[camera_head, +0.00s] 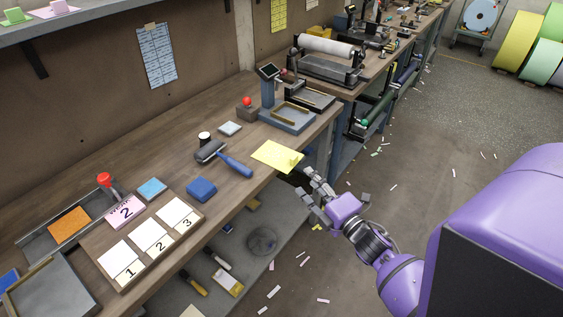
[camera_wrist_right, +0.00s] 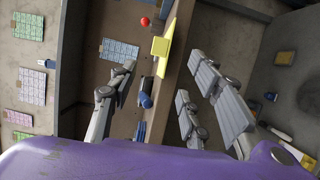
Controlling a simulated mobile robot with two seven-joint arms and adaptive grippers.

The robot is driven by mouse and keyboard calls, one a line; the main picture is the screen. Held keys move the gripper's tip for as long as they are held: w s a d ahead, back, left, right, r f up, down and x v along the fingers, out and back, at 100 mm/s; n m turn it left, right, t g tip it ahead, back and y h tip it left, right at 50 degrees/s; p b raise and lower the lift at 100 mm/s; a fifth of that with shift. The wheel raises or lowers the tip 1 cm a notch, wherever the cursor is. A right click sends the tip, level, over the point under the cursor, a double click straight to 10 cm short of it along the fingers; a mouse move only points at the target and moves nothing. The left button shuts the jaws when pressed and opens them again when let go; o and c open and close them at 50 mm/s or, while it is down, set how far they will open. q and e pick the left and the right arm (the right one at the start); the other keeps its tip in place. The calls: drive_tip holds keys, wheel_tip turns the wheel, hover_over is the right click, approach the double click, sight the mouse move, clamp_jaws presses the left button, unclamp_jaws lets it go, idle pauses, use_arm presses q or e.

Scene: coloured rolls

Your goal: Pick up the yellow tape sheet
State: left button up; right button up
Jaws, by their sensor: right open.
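The yellow tape sheet (camera_head: 275,156) lies flat at the front edge of the workbench in the head view, with a small raised yellow tab at its right end. In the right wrist view the yellow sheet (camera_wrist_right: 171,42) appears edge-on, beyond and between the fingers. My right gripper (camera_head: 313,189) is just off the bench edge, to the lower right of the sheet. Its fingers (camera_wrist_right: 172,98) are spread apart with nothing between them, and I see no contact with the sheet. My left gripper is not in view.
A blue-handled roller (camera_head: 233,164) and a blue block (camera_head: 201,188) lie left of the sheet. A grey tray device (camera_head: 288,118) stands behind it. A board with numbered cards (camera_head: 150,240) is at the lower left. Open floor (camera_head: 350,260) lies right of the bench.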

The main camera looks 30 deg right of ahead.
sight(294, 163)
drive_tip(key=w, duration=0.4)
drive_tip(key=shift+w+d+r+p, duration=0.1)
drive_tip(key=shift+w+r+p, duration=0.15)
drive_tip(key=shift+p, duration=0.15)
drive_tip(key=w, duration=0.3)
drive_tip(key=shift+w+f+p, duration=0.1)
drive_tip(key=shift+w+p, duration=0.05)
drive_tip(key=shift+p, duration=0.15)
drive_tip(key=shift+w+f, duration=0.1)
drive_tip(key=shift+w, duration=0.1)
drive_tip(key=shift+s, duration=0.1)
drive_tip(key=shift+c, duration=0.8)
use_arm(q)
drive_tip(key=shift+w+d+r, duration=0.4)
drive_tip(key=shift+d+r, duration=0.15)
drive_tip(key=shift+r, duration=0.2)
use_arm(e)
drive_tip(key=c, duration=0.8)
